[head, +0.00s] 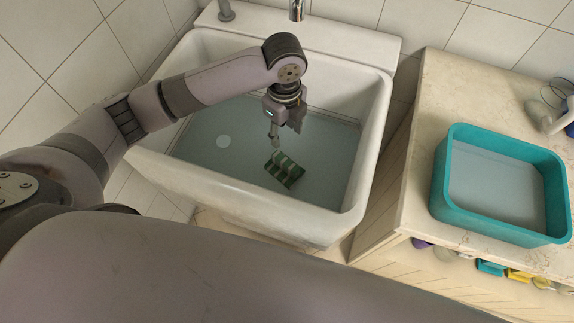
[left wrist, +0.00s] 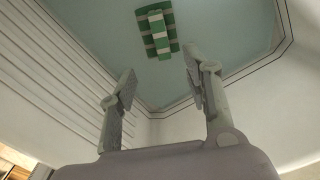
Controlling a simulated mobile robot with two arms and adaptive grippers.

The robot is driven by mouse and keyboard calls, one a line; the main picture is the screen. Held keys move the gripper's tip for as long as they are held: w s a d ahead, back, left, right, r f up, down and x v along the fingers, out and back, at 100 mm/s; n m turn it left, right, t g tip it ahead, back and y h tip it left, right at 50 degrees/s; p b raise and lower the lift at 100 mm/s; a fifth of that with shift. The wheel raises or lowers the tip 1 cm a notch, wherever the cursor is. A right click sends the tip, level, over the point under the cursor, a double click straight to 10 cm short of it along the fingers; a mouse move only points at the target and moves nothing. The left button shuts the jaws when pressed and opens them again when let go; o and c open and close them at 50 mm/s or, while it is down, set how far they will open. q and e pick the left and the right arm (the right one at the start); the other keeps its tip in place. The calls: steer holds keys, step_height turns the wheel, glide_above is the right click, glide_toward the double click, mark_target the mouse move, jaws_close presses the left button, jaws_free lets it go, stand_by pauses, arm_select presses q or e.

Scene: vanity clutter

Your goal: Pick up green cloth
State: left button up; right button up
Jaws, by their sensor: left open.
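The green cloth (head: 284,169) has pale stripes and lies in the white sink (head: 180,180), on its blue-grey bottom. It also shows at the top of the left wrist view (left wrist: 157,31), beyond my fingertips. My left gripper (head: 275,140) hangs down inside the sink, above the cloth and slightly to its left in the head view. In the left wrist view its two fingers (left wrist: 160,88) are spread apart with nothing between them. The cloth is apart from the fingers. My right gripper is in neither view.
The sink walls surround my left gripper. A metal tap (head: 296,10) stands at the sink's back edge.

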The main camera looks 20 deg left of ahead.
arm_select(q)
glide_toward(285, 161)
step_height(285, 161, down, 5)
steer(key=shift+s+f, duration=0.1)
steer(key=shift+f, duration=0.1)
step_height(285, 161, down, 5)
steer(key=shift+f, duration=0.1)
steer(key=shift+c, duration=0.2)
jaws_close()
stand_by(0.4)
